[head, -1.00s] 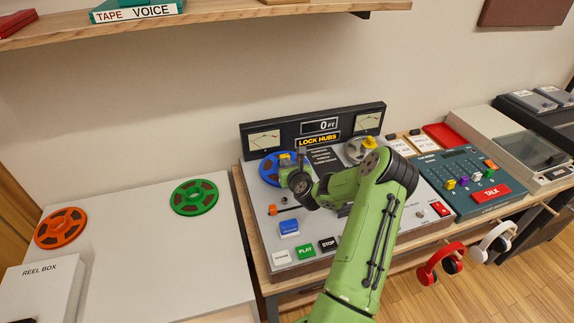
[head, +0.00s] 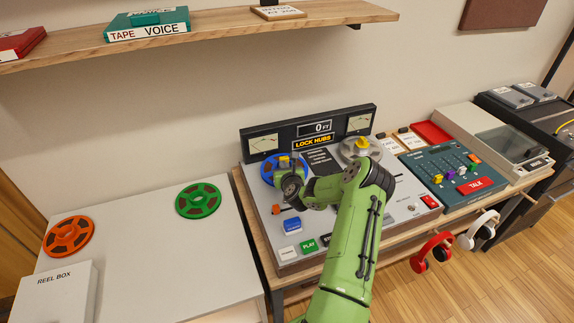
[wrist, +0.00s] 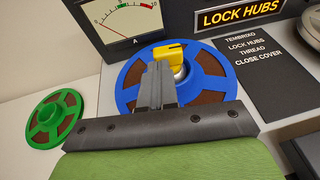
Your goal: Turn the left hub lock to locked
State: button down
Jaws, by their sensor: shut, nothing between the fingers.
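The tape machine (head: 270,230) stands on the wooden desk with its display reading "0 FT" and a lit "LOCK HUBS" sign (head: 312,141). A blue reel (head: 267,173) sits on the left hub; it fills the middle of the wrist view (wrist: 130,97). The yellow left hub lock (wrist: 168,54) stands on its centre. My gripper (wrist: 158,66) is shut and empty, its fingertips at the lock's near left side; I cannot tell whether they touch it. The right hub has a grey reel (head: 345,150) with a yellow lock (head: 362,143).
A green reel (head: 198,200) and an orange reel (head: 68,236) lie on the white table at left, near the reel box (head: 55,290). A teal talk panel (head: 455,175) stands right of the machine. A shelf (head: 230,24) runs overhead.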

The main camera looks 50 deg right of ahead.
jog(key=shift+w+a+r+p, duration=0.3)
jog(key=shift+r+p, duration=0.1)
jog(key=shift+p, duration=0.85)
jog(key=shift+w+a+m+g+h+p, duration=0.15)
jog(key=shift+m+g+h+p, duration=0.25)
jog(key=shift+m+h+p, duration=0.2)
jog(key=shift+f+g+p, duration=0.1)
jog(key=shift+g+p, duration=0.2)
jog(key=shift+p, duration=0.1)
jog(key=shift+w+f+p, duration=0.1)
jog(key=shift+w+p, duration=0.4)
jog(key=shift+p, duration=0.5)
jog(key=shift+w+f+p, duration=0.15)
jog(key=shift+w+p, duration=0.45)
jog(key=shift+w, duration=0.3)
